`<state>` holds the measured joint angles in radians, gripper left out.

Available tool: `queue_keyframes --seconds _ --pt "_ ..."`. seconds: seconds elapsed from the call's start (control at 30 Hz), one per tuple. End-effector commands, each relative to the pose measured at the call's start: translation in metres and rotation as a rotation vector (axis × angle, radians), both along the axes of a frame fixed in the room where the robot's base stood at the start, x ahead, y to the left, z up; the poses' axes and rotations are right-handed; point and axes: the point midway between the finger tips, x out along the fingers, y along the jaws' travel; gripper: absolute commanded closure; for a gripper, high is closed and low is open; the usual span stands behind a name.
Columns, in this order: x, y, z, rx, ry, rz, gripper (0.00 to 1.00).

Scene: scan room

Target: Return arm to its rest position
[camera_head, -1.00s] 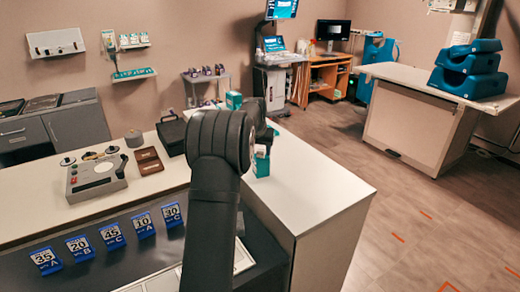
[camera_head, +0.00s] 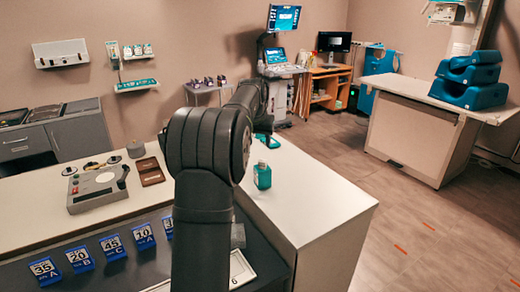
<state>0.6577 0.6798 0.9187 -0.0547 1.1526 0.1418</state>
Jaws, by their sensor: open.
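My arm rises from the bottom centre, bends at a large dark joint and reaches away to the upper right. My gripper (camera_head: 267,130) is at its far end, over the far part of the white counter (camera_head: 310,205). It is small, dark and partly hidden by my own arm. It is open, and I see nothing held in it. A teal bottle (camera_head: 262,176) stands upright on the counter, nearer than the gripper. Another teal item (camera_head: 268,141) lies just below the gripper; I cannot tell whether they touch.
A grey control box (camera_head: 97,188) and a brown tray (camera_head: 149,171) are on the left counter. Several blue number tags (camera_head: 79,259) line the dark near surface. A black case (camera_head: 163,140) is partly behind my arm. The counter's right side is clear.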

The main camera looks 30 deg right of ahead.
Motion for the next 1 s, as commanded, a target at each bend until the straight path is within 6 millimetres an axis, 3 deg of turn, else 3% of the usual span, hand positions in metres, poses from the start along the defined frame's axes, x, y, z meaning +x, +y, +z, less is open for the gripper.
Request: queue_keyframes --seconds 0.2,0.57,1.0 --pt "-0.002 0.002 0.008 0.000 0.000 0.000 0.52" --pt "-0.001 0.001 0.002 0.001 0.001 0.000 0.52" --pt "0.020 -0.020 -0.071 0.002 0.002 0.000 0.52"
